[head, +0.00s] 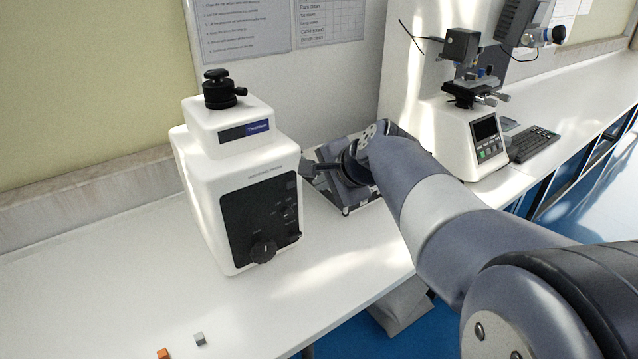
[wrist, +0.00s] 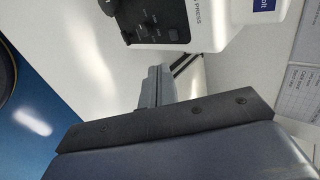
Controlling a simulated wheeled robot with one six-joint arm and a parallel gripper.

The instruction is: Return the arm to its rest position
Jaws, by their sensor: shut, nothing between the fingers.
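My gripper (head: 308,169) is at the end of my arm, which reaches in from the right over the white bench (head: 110,285). The gripper is just right of the white press machine (head: 228,185), and I cannot tell whether they touch. In the wrist view its fingers (wrist: 155,84) are together with nothing between them. The press's black panel (wrist: 152,18) shows beyond the fingertips there. My wrist hides part of a grey tray-like item (head: 362,203) behind it.
A white hardness tester (head: 474,140) with a screen and a black keyboard (head: 533,144) stands at the right. A grey cube (head: 200,338) and an orange cube (head: 163,353) lie at the bench's near side. The left bench is clear. Papers (head: 245,28) hang on the wall.

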